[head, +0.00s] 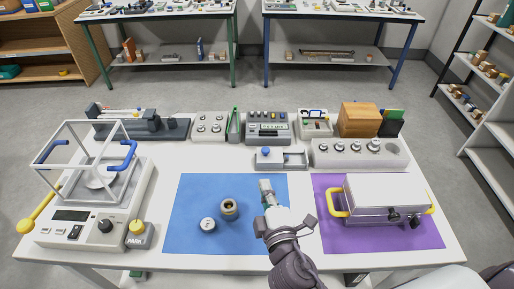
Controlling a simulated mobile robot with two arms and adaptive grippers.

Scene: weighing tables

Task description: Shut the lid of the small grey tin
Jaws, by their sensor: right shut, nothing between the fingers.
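The small grey tin (293,161) stands on the white table behind the blue mat. Its lid, with a blue knob (265,152), appears to sit over the left part, and the right part looks open. My right gripper (265,184) comes in from the front over the blue mat, right of its middle. Its fingers are shut and empty, pointing away from me, a little short of the tin and apart from it in the picture. My left gripper is not in view.
A brown-topped jar (229,209) and a pale round piece (208,225) stand on the blue mat (185,238). A large grey case (385,190) with yellow handles lies on the purple mat, right. A balance (75,217) fills the left. Instruments line the back.

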